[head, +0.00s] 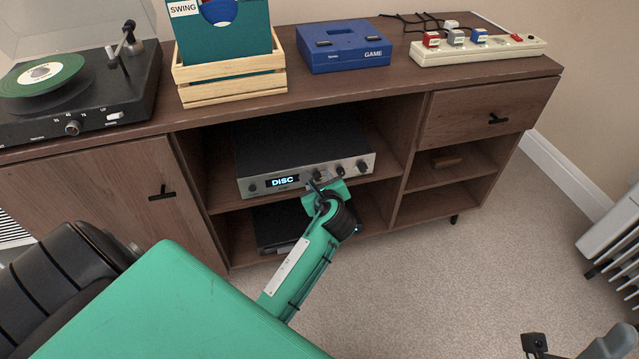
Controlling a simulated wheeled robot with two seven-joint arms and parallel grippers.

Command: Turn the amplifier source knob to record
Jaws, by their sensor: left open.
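The amplifier (305,155) is a black box with a silver front, on the upper shelf of the cabinet's middle bay. Its small display (283,181) reads "DISC". Several dark knobs line the front panel, one at the far left, others right of the display. My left gripper (318,185) is at the front panel, by the knobs right of the display. It is open; whether its fingers touch a knob is too small to tell. The gripper and green wrist hide part of the panel's lower edge. Part of my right gripper (535,345) shows at the bottom right edge.
The wooden cabinet (190,130) carries a turntable (75,95), a record crate (230,85), a blue game console (345,50) and a power strip (478,50) on top. A dark device (270,222) lies on the shelf below. A radiator (615,235) stands right; the carpet between is clear.

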